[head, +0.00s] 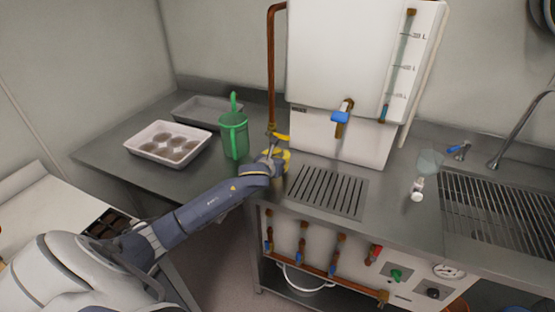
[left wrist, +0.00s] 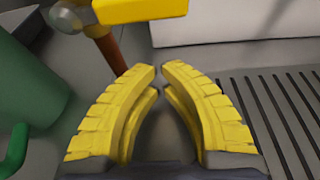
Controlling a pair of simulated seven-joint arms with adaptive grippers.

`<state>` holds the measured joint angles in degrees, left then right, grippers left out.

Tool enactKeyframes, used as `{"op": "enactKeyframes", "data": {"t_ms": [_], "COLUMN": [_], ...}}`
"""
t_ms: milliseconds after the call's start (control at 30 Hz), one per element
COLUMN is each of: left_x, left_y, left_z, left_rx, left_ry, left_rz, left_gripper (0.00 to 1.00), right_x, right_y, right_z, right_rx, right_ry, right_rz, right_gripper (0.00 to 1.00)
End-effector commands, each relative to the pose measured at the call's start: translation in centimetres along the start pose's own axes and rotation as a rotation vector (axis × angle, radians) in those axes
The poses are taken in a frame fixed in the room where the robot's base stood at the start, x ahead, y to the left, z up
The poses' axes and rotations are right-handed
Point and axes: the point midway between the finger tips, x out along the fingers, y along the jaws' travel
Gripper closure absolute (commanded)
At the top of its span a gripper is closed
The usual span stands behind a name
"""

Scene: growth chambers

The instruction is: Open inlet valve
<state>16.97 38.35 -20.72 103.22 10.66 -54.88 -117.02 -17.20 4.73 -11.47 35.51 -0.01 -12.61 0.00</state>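The inlet valve's yellow handle (head: 282,137) sits low on the copper pipe (head: 271,75) left of the white tank (head: 340,50). In the left wrist view the yellow handle (left wrist: 140,10) crosses the top edge, with a metal fitting (left wrist: 72,16) at its left. My left gripper (head: 275,158) is just below and in front of the handle, apart from it. In the left wrist view its yellow fingers (left wrist: 160,70) curve together and their tips almost meet, with nothing held between them. My right gripper is not in view.
A green jug (head: 234,136) stands close at the left of my gripper. A tray of round items (head: 168,143) and a grey tray (head: 205,110) lie farther left. A slotted drain (head: 328,192) is at the right, below the tank's blue tap (head: 341,116).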

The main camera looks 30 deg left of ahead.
Motion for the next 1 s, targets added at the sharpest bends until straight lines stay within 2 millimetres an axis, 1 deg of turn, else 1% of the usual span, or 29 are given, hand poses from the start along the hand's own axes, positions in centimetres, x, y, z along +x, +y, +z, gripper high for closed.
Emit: {"op": "enactKeyframes", "data": {"t_ms": [33,100,233,400,867,1000], "left_x": [-0.3,-0.6,-1.1,-1.4,-1.5,-1.3], "left_y": [0.0,0.0,0.0,0.0,0.0,-0.6], "left_z": [0.8,1.5,2.7,3.5,3.8,4.0], "left_rx": [0.0,-0.001,0.0,0.0,0.0,-0.01], "left_ry": [-0.004,-0.004,-0.003,-0.002,-0.001,-0.002], "left_rz": [0.0,0.0,0.0,0.0,0.0,-0.012], "left_gripper": [1.0,1.0,1.0,1.0,1.0,1.0], "right_x": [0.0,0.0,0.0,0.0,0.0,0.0], "right_y": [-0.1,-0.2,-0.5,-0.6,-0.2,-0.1], "right_z": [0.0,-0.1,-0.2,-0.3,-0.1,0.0], "right_rx": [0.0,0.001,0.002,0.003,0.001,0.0], "right_ry": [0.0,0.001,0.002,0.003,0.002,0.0], "right_rz": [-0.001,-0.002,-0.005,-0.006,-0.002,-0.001], "right_gripper": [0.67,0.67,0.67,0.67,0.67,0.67]}}
